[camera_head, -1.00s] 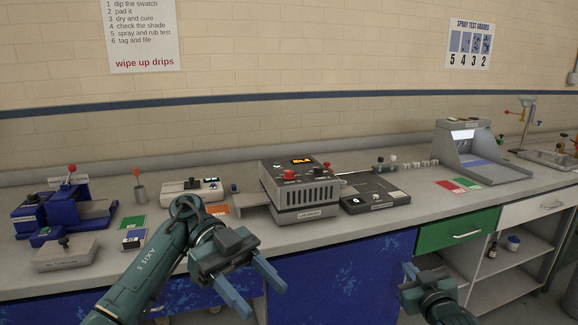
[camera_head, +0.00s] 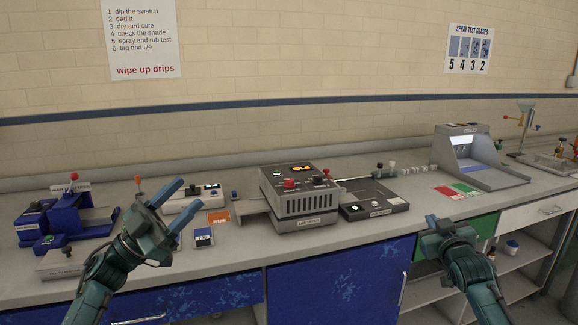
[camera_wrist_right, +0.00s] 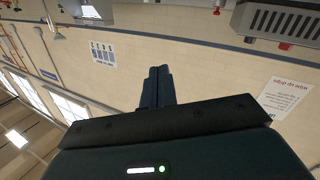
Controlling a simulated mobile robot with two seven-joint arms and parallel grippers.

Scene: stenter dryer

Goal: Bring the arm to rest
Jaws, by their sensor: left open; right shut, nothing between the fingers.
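My left gripper (camera_head: 176,207) is in the head view at the left, raised in front of the bench. Its two blue fingers are spread and point up and to the right, with nothing between them. My right gripper (camera_head: 438,221) is at the right, in front of the green drawer. In the right wrist view its two fingers (camera_wrist_right: 158,86) lie together with nothing between them. Both grippers appear apart from the bench equipment.
The grey lab dryer (camera_head: 302,198) stands mid-bench, with a flat dark device (camera_head: 375,200) beside it. A grey spray booth (camera_head: 470,155) stands at the right. Open shelves (camera_head: 515,262) lie below.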

